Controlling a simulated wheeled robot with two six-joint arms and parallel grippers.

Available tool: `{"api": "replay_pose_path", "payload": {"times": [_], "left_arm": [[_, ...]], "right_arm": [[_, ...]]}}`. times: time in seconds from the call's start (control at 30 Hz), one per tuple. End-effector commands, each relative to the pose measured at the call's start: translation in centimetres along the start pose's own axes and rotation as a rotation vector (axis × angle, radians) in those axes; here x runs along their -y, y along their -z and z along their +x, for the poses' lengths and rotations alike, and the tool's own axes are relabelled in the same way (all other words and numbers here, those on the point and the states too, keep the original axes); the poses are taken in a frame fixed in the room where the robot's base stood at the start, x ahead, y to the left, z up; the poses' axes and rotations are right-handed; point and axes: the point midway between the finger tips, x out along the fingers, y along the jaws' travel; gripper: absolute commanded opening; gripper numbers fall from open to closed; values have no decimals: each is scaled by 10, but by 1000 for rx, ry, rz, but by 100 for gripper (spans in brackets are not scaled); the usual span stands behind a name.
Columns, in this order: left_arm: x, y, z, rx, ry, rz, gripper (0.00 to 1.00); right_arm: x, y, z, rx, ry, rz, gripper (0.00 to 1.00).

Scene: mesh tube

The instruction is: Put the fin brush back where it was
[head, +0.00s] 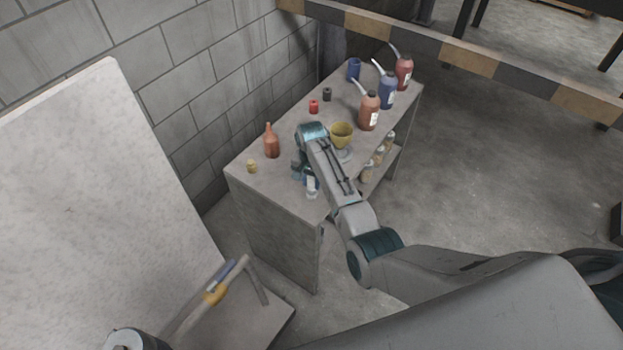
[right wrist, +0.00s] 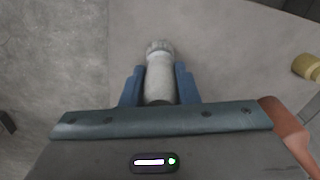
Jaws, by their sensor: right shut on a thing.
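My right gripper (head: 307,178) is over the near edge of the stone-topped bench (head: 240,168). In the right wrist view its two blue fingers (right wrist: 160,88) are shut on a pale grey, bottle-like cylinder (right wrist: 159,75) with a ribbed end. The held cylinder shows in the head view as a small whitish shape (head: 312,188) below the gripper. I cannot tell whether it touches the bench top. A rod-like thing with blue and orange parts (head: 216,290) is at the lower left; I cannot tell whether it is the fin brush. My left gripper is out of view.
A brown bottle (head: 271,142) and a small yellow cylinder (head: 251,166) stand left of my gripper. Several spouted bottles (head: 369,111) line the far side. Jars (head: 378,155) sit on a lower shelf.

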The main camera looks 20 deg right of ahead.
Motion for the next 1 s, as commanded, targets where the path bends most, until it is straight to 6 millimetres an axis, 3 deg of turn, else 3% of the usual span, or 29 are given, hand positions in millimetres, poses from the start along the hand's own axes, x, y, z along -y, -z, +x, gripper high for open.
{"api": "replay_pose_path", "payload": {"times": [0.37, 0.4, 0.5, 0.87, 1.0], "left_arm": [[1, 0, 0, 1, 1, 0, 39], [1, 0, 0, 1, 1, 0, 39], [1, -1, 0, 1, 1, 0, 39], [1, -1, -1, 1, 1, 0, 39], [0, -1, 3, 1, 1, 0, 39]], "right_arm": [[0, 0, 5, -1, 1, 0, 2], [0, 0, 6, -1, 0, 0, 30], [0, 0, 6, -1, 0, 0, 50], [0, 0, 1, -2, 2, 0, 50], [1, 1, -17, -3, 3, 0, 50]]}}
